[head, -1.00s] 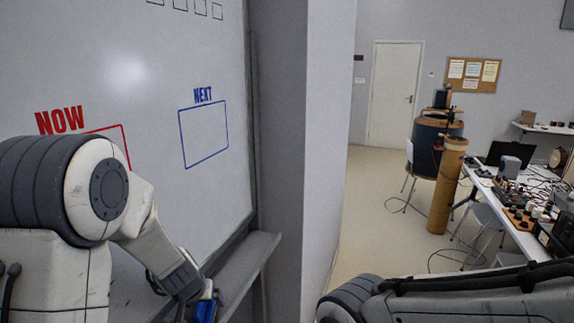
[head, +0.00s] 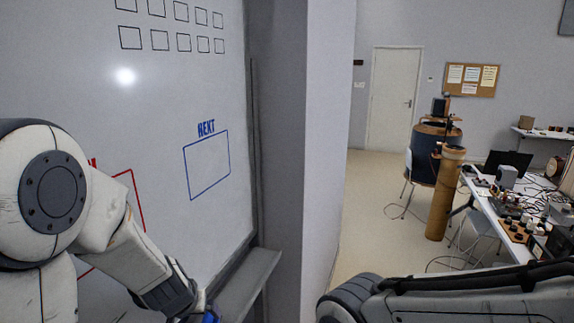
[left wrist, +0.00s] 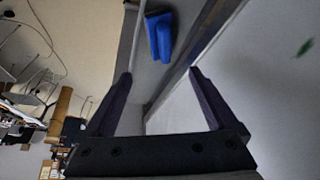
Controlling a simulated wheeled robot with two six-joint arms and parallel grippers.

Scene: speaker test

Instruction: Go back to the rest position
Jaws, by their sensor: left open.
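My left gripper (left wrist: 160,74) is open in the left wrist view, with its two dark fingers spread and nothing between them. A blue object, perhaps an eraser, (left wrist: 160,35) lies on the whiteboard tray (left wrist: 152,75), apart from the fingertips. In the head view my left arm reaches down across the whiteboard (head: 200,90) to the bottom edge, where its gripper is largely cut off. A bit of blue (head: 209,316) shows there beside it. A link of my right arm crosses the lower right, and its gripper is out of view.
The board ledge (head: 250,280) and a grey wall (head: 325,150) stand close to my left arm. At right are a tall brown tube (head: 446,195), a dark drum (head: 424,170) and a cluttered table (head: 485,205). Floor (head: 375,215) is open in the middle, with cables.

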